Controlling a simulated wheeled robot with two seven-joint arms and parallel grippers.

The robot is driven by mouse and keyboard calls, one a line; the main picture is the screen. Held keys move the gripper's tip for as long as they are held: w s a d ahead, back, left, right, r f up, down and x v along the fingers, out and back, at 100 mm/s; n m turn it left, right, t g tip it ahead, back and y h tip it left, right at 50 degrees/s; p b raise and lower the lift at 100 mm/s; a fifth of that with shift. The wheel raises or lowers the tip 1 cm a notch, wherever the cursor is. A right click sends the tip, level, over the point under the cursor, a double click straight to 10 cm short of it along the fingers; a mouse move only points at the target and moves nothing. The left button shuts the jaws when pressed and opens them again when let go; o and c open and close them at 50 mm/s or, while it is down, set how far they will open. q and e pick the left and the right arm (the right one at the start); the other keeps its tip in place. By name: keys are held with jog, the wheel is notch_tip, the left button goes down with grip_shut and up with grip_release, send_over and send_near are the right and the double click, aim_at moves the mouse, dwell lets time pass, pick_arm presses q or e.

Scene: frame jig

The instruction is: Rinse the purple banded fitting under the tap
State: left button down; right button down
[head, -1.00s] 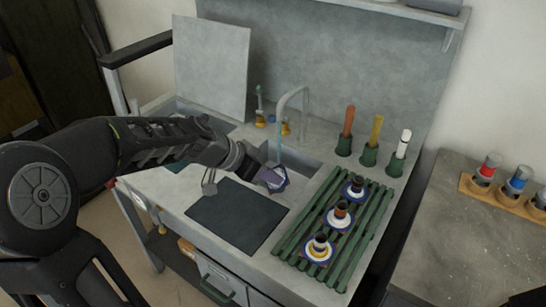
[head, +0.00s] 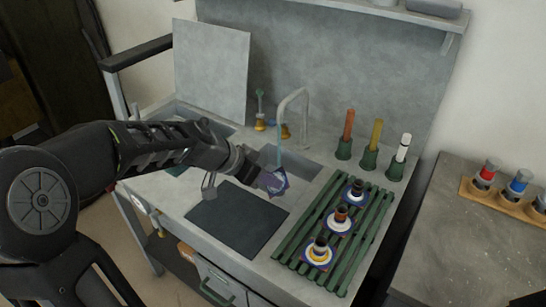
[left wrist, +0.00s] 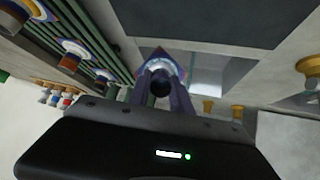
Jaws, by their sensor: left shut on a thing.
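The purple banded fitting (head: 277,184) is held in my left gripper (head: 262,179), at the front of the sink basin under the tap (head: 293,95). A thin bluish water stream (head: 280,148) comes down from the spout and appears to meet the fitting. In the left wrist view the gripper's fingers (left wrist: 160,88) are closed on the fitting (left wrist: 160,62); its flange shows white, blue and reddish parts beyond them. The fitting's far side is hidden. My right gripper is not in view.
A green slatted rack (head: 290,240) at the right holds three flanged fittings. Brushes in green holders (head: 369,158) stand behind it. A dark mat (head: 238,218) lies in front of the basin (head: 312,172). A grey panel (head: 210,70) leans at the back left.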

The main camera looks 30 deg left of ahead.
pick_arm(q)
jog(key=s+d+r+p, duration=0.1)
jog(key=s+d+r, duration=0.1)
jog(key=s+r, duration=0.2)
jog(key=shift+s+r, duration=0.25)
jog(key=shift+r, duration=0.25)
jog(key=shift+d+r, duration=0.1)
jog(key=shift+d, duration=0.05)
dwell(0.6)
